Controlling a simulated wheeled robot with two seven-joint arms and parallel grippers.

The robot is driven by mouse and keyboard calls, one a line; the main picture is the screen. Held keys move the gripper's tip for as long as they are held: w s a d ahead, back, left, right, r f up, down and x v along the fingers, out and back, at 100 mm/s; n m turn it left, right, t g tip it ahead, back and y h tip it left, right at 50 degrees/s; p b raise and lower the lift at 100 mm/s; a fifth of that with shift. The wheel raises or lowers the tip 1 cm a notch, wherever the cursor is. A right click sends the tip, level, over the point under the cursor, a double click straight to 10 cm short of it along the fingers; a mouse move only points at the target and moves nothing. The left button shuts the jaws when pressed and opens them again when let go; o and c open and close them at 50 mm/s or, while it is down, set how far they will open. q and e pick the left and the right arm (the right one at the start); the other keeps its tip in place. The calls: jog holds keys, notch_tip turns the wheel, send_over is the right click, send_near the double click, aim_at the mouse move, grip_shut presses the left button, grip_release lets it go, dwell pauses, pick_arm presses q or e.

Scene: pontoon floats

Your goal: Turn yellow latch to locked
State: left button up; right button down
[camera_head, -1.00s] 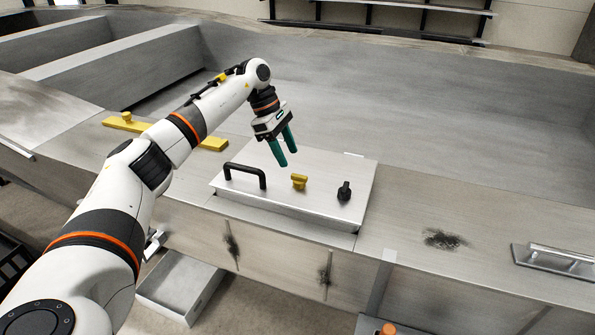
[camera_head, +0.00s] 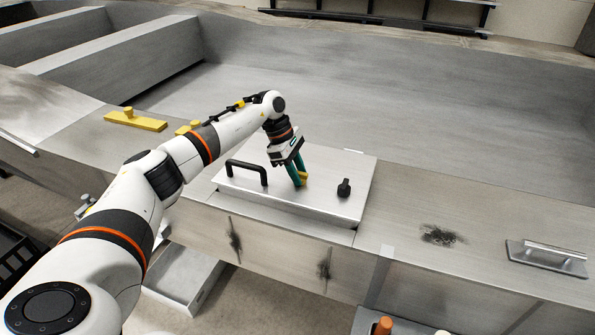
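The yellow latch (camera_head: 305,178) sits on the grey metal hatch lid (camera_head: 328,206), between a black handle and a black knob. My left gripper (camera_head: 300,180) is down at the latch, its green fingers pointing downward and covering most of it. Only a small yellow part shows beside the fingers. I cannot tell whether the fingers are closed on the latch or still apart around it. My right gripper is not in view.
A black handle (camera_head: 247,173) stands left of the latch and a black knob (camera_head: 344,188) right of it. Yellow bars (camera_head: 136,122) lie behind my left arm. A metal handle plate (camera_head: 546,257) is at right. An open box (camera_head: 182,277) is below.

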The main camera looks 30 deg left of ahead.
pick_arm(q)
jog(key=shift+c, duration=1.2)
jog(key=shift+n, duration=0.3)
jog(key=n+t+b, duration=0.1)
jog(key=n, duration=0.1)
jog(key=shift+s+n+b, duration=0.1)
jog(key=shift+n+b, duration=0.2)
jog(key=shift+n, duration=0.1)
jog(key=n+t+y+b, duration=0.1)
jog(key=n, duration=0.1)
jog(key=n+t+y+b, duration=0.1)
jog(key=n, duration=0.2)
jog(key=shift+d, duration=0.1)
jog(key=n+y+b, duration=0.1)
jog(key=n, duration=0.2)
jog(key=n+y+b, duration=0.1)
jog(key=n+b, duration=0.1)
jog(key=shift+s+d+n+t, duration=0.1)
jog(key=shift+d+n+t, duration=0.05)
jog(key=shift+n+t, duration=0.2)
jog(key=shift+d+n+y+b, duration=0.1)
jog(key=shift+n+y+b, duration=0.7)
jog(key=shift+n, duration=1.15)
jog(key=o, duration=1)
jog(key=shift+c, duration=0.2)
